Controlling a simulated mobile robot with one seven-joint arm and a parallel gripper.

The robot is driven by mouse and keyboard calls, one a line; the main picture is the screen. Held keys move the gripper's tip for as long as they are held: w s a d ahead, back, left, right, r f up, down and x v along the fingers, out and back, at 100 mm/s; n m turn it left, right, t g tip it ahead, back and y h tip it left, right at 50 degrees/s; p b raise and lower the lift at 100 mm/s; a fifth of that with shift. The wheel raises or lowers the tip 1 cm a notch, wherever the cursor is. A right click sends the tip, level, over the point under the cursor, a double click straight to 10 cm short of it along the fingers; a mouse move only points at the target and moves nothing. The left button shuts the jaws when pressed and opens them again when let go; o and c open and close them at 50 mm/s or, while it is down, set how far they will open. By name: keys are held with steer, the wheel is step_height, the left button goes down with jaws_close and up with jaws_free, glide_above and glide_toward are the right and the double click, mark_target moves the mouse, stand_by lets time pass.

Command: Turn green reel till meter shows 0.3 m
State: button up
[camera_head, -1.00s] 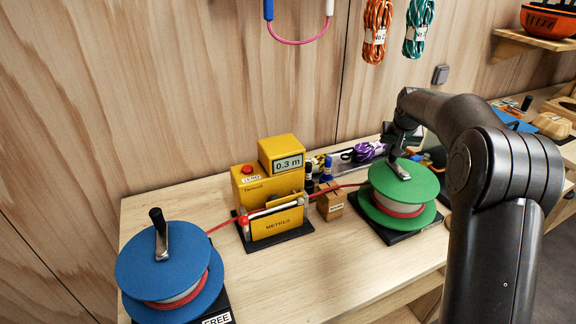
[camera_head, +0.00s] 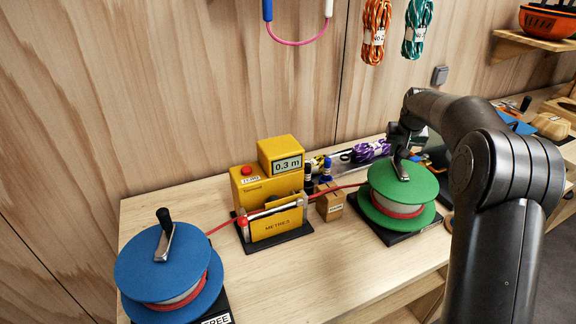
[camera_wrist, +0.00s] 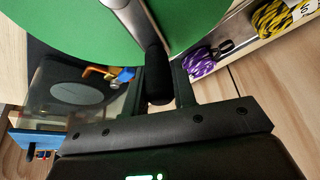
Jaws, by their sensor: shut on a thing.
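The green reel (camera_head: 418,185) stands on a dark base at the right of the bench, with red rope wound below its top disc. Its metal crank arm (camera_head: 401,170) points toward the wall. My gripper (camera_head: 402,145) is at the crank's outer end; in the wrist view, it (camera_wrist: 158,88) is shut on the black crank handle (camera_wrist: 157,72), one finger on each side. The yellow meter (camera_head: 268,185) reads 0.3 m on its display (camera_head: 287,164). Red rope (camera_head: 345,187) runs from the green reel through the meter to the blue reel (camera_head: 160,262).
The bench front between the reels is clear.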

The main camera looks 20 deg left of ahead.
steer(key=shift+f, duration=0.1)
steer(key=o, duration=1)
steer(key=shift+o, duration=0.2)
steer(key=a+v, duration=0.1)
steer(key=v, duration=1)
steer(key=s+d+r, duration=0.3)
steer(key=s, duration=0.3)
steer(key=s+d+r, duration=0.2)
steer(key=s+r, duration=0.1)
steer(key=s, duration=0.4)
steer(key=s+d+f, duration=0.2)
steer(key=s+f, duration=0.1)
steer(key=s, duration=0.7)
steer(key=s+d+f+m, duration=0.1)
steer(key=s+d+f, duration=0.1)
steer(key=s, duration=0.9)
steer(key=s+d+f+m+t, duration=0.1)
steer(key=s+d+f, duration=0.2)
steer(key=s, duration=0.8)
steer(key=shift+s+d+f+h, duration=0.2)
steer(key=shift+s+f+h, duration=0.05)
steer(key=shift+f+h, duration=0.15)
